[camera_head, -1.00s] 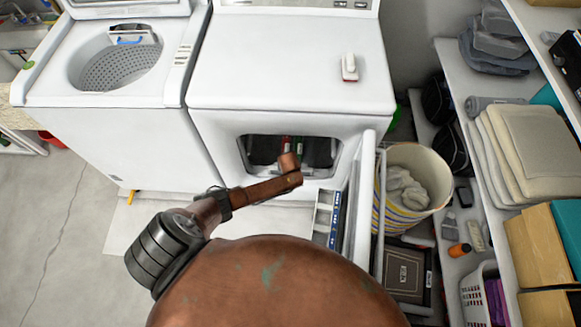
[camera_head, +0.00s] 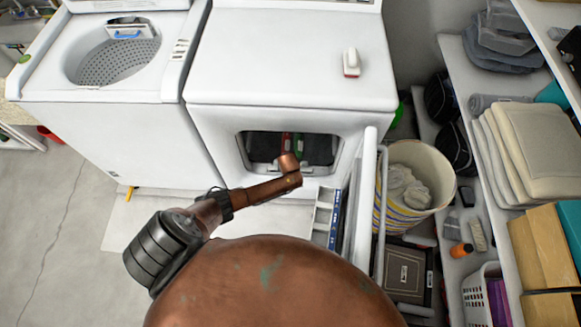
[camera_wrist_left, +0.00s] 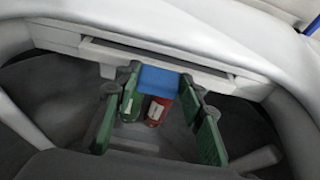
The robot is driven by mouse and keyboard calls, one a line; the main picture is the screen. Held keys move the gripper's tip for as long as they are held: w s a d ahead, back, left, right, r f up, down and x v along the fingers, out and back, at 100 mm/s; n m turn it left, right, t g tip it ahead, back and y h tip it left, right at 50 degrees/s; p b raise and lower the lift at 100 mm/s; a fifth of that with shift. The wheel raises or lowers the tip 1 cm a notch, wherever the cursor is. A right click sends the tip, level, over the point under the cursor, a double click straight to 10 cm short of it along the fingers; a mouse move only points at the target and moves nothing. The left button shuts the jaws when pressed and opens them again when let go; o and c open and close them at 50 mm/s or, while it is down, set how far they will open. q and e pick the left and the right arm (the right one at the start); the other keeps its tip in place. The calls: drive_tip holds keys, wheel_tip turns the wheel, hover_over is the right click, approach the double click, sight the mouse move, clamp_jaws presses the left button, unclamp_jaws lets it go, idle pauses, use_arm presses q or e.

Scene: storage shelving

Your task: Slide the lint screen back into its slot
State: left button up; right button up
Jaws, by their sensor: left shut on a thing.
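The dryer (camera_head: 290,60) stands with its front door (camera_head: 362,190) swung open to the right. My left gripper (camera_head: 291,143) is inside its drum opening, partly hidden by my arm. The blue piece (camera_wrist_left: 160,78) seems to be part of the lint screen; the rest of the screen cannot be made out. It lies at the near edge of the long grey slot (camera_wrist_left: 150,52) in the opening's lip; I cannot tell how deep it sits. My right gripper is out of view.
A top-loading washer (camera_head: 130,95) stands left of the dryer. A striped laundry basket (camera_head: 405,215) is close behind the open door. Shelves with folded fabric (camera_head: 515,155) line the right side.

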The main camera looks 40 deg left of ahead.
use_arm(q)
drive_tip(key=shift+f+b, duration=0.7)
drive_tip(key=shift+f, duration=0.45)
drive_tip(key=o, duration=1.3)
